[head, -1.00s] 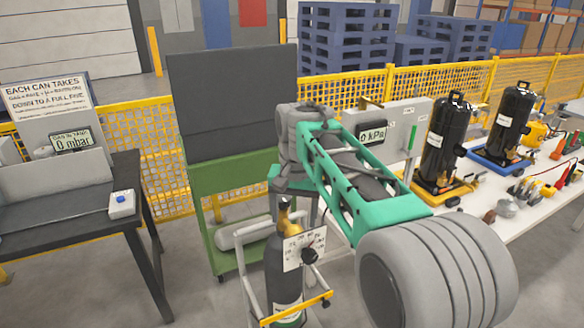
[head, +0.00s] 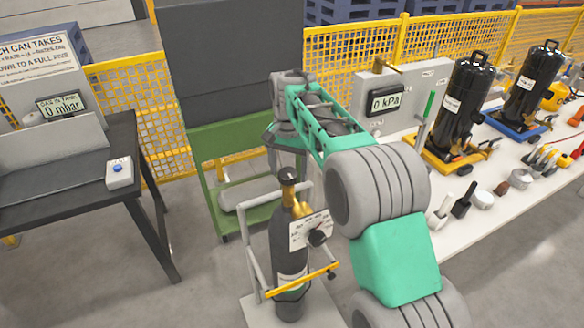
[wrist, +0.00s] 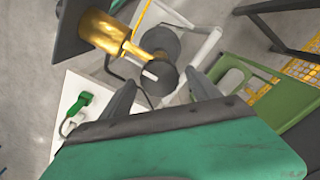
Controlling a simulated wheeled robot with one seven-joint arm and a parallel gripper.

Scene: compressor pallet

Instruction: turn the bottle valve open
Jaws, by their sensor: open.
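The dark gas bottle (head: 290,255) stands upright in a white-framed trolley in the head view. My gripper (wrist: 160,80) is open. In the wrist view its two dark fingers point toward a round dark knob (wrist: 165,80) with a pale mark, joined to a brass fitting (wrist: 108,33). The knob appears between and beyond the fingertips; contact cannot be told. In the head view my fingers are hard to make out above the bottle.
A green cart (head: 222,160) with a dark panel stands behind the bottle. A white bench (head: 470,225) with compressors and tools is at the right. A dark table (head: 75,165) with a blue-button box (head: 119,172) is at the left. Floor is clear between table and trolley.

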